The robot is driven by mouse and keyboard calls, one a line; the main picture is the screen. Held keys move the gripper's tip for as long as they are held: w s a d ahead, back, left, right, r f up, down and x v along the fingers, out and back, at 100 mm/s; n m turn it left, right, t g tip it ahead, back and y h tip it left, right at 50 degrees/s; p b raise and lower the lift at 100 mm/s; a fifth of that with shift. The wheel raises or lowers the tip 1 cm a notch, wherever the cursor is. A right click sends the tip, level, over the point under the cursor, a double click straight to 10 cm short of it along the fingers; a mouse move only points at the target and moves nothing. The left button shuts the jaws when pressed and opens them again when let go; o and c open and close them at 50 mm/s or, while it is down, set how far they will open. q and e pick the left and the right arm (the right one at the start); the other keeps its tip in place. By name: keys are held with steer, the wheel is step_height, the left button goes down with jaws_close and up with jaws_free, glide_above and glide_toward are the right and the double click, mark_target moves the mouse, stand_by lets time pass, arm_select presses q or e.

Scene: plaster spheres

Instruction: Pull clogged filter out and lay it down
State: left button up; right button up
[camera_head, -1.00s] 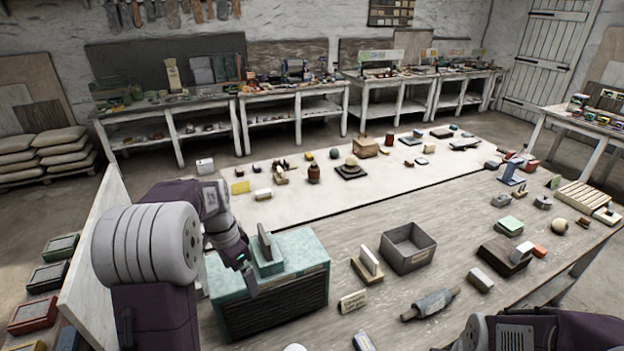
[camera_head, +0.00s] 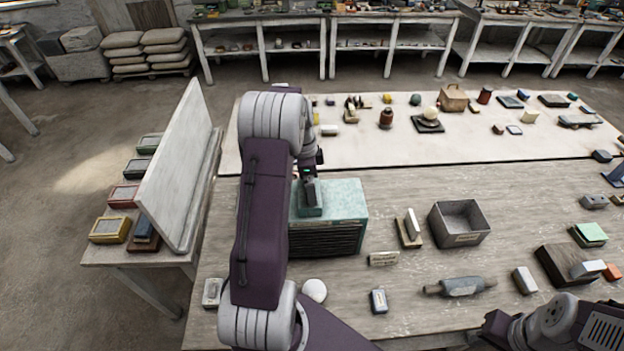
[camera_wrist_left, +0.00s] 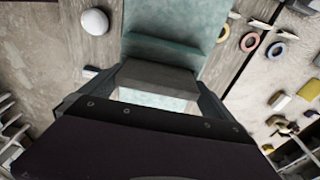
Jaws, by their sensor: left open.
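The teal-topped housing (camera_head: 345,200) with a dark slatted front stands on the wooden table. A grey slab, seemingly the filter, stands up from the housing's raised top in the left wrist view (camera_wrist_left: 155,78). In the head view my left gripper (camera_head: 309,188) is over the housing top and largely hides the slab. In the wrist view my left gripper's open fingers (camera_wrist_left: 157,92) are on either side of the slab; contact is unclear. My right arm shows at the lower right of the head view, but its gripper cannot be made out.
Right of the housing are a wooden holder with a pale slab (camera_head: 412,228), a labelled empty grey bin (camera_head: 474,240), a small label block (camera_head: 384,258) and a roller (camera_head: 461,287). A white ball (camera_head: 315,290) lies in front. A pale upright board (camera_head: 180,175) stands left.

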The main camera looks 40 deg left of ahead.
arm_select(q)
steer(key=shift+s+a+f, duration=0.1)
steer(key=shift+f, duration=0.15)
steer(key=shift+s+a, duration=0.25)
steer(key=shift+s, duration=0.2)
steer(key=shift+c, duration=0.3)
steer(key=shift+w+d, duration=0.15)
steer(key=shift+d, duration=0.05)
steer(key=c, duration=1)
steer(key=o, duration=0.4)
steer(key=c, duration=0.6)
steer(key=shift+w+r+p, duration=0.1)
steer(key=shift+r+p, duration=0.3)
steer(key=shift+r, duration=0.1)
steer(key=shift+r+p, duration=2.3)
steer(key=shift+r, duration=0.75)
arm_select(e)
step_height(320, 180, up, 6)
steer(key=shift+s+a, duration=0.2)
steer(key=shift+s, duration=0.15)
